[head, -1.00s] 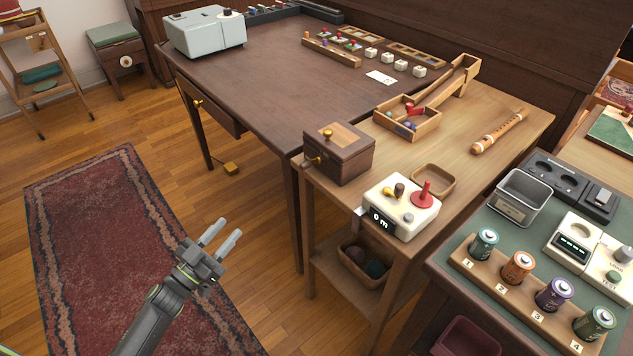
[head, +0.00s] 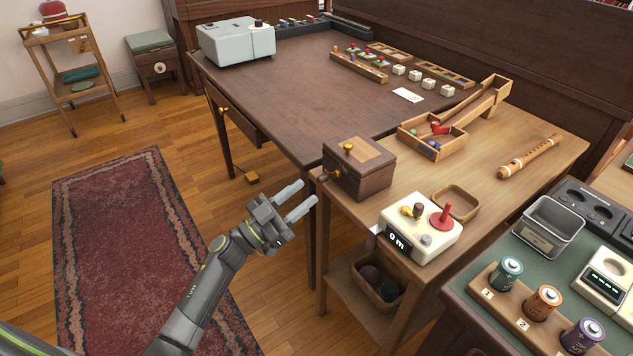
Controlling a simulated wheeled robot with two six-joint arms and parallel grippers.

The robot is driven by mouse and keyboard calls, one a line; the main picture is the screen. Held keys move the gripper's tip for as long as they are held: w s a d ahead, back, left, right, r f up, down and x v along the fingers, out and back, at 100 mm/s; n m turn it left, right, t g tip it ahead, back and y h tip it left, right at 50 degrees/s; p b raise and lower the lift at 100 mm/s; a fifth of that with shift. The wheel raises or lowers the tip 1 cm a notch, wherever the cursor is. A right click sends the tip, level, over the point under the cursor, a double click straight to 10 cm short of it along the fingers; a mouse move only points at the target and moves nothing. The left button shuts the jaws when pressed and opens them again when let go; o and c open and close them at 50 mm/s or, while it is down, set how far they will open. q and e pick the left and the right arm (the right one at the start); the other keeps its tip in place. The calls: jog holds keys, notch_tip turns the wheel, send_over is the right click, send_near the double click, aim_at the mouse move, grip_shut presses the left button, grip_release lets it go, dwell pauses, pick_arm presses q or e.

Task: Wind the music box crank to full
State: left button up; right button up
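The music box (head: 357,171) is a dark brown wooden box with a lighter panel and a brass knob on its lid. It sits at the near left corner of the light wooden side table. A small brass crank (head: 328,175) sticks out from its left side, low on the face. My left gripper (head: 302,200) is open and empty, in front of and a little below the crank, with its fingers pointing right toward the box. It appears apart from the crank. My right gripper is out of view.
A white device (head: 420,228) with a red knob and a "0 m" display stands right of the box. A small wooden tray (head: 456,204) lies behind it. A basket (head: 377,283) sits on the shelf below. Open floor and a red rug (head: 130,250) lie left.

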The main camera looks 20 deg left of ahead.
aim_at(328, 177)
pick_arm(q)
jog(key=x, duration=0.5)
grip_shut()
